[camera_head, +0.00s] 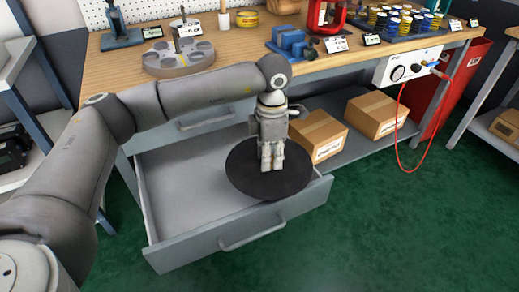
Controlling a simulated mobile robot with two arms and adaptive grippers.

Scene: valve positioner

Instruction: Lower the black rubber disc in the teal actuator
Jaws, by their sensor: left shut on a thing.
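The black rubber disc (243,177) is wide, flat and dark, and looks about level. It shows over the right part of an open grey drawer (183,185) and covers part of the drawer's right wall. My left gripper (271,167) points down at the disc's middle and is shut on it. The fingers hide the exact place of the grip. I cannot tell whether the disc touches the drawer or hangs just above it. I cannot make out a teal actuator in this view. My right gripper is not in view.
The wooden workbench (235,52) stands behind, with a round grey holder (178,62), blue blocks (292,42) and several small cans on it. Cardboard boxes (318,135) lie on the shelf right of the drawer. A red hose (400,150) hangs at the right. The green floor in front is clear.

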